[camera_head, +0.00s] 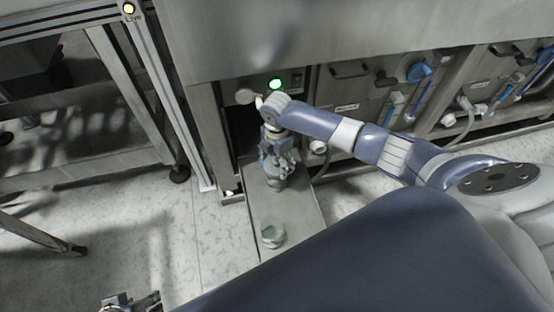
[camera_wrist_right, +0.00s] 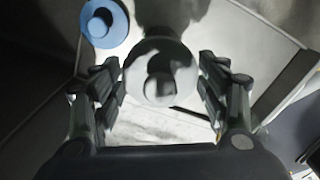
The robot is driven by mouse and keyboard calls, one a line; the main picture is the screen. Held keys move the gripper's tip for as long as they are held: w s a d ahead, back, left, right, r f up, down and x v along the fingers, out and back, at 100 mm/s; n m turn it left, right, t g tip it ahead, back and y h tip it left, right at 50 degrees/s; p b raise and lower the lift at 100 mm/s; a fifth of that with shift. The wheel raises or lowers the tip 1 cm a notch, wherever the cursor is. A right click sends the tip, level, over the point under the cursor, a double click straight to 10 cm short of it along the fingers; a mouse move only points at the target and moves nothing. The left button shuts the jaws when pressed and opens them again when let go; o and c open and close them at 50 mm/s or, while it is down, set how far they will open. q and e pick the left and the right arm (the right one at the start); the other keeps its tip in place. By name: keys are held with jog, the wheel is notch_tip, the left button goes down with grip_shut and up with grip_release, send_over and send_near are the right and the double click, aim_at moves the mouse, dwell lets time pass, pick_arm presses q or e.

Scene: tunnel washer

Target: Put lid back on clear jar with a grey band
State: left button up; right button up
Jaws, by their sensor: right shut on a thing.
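My right gripper (camera_head: 277,165) reaches down over a narrow grey shelf (camera_head: 297,208) in the head view. It is shut on a round grey piece with a knob in the middle, like a lid (camera_wrist_right: 160,72), which sits between the fingers in the wrist view. In the head view a grey rounded shape (camera_head: 277,182) shows just under the fingers; its details are too small to tell. A small pale, partly clear jar (camera_head: 273,235) stands nearer on the shelf, apart from the gripper. I cannot make out its band. My left gripper (camera_head: 130,303) shows only partly at the bottom edge.
A blue round piece with a knob (camera_wrist_right: 104,22) lies beyond the held piece in the wrist view. A steel machine housing (camera_head: 340,40) stands behind the shelf, with a lit green button (camera_head: 275,84). A metal frame post (camera_head: 168,95) stands to the left.

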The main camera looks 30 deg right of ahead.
pick_arm(q)
jog(key=shift+r+p, duration=0.35)
jog(key=shift+r, duration=0.05)
dwell(0.4)
jog(key=shift+r+p, duration=0.25)
jog(key=shift+p, duration=0.1)
pick_arm(e)
jog(key=shift+f, duration=0.15)
dwell(0.9)
pick_arm(q)
jog(key=shift+f, duration=0.1)
jog(key=shift+w+f, duration=0.15)
jog(key=shift+f, duration=0.2)
jog(key=shift+f, duration=0.15)
jog(key=shift+w, duration=0.1)
pick_arm(e)
jog(key=o, duration=0.9)
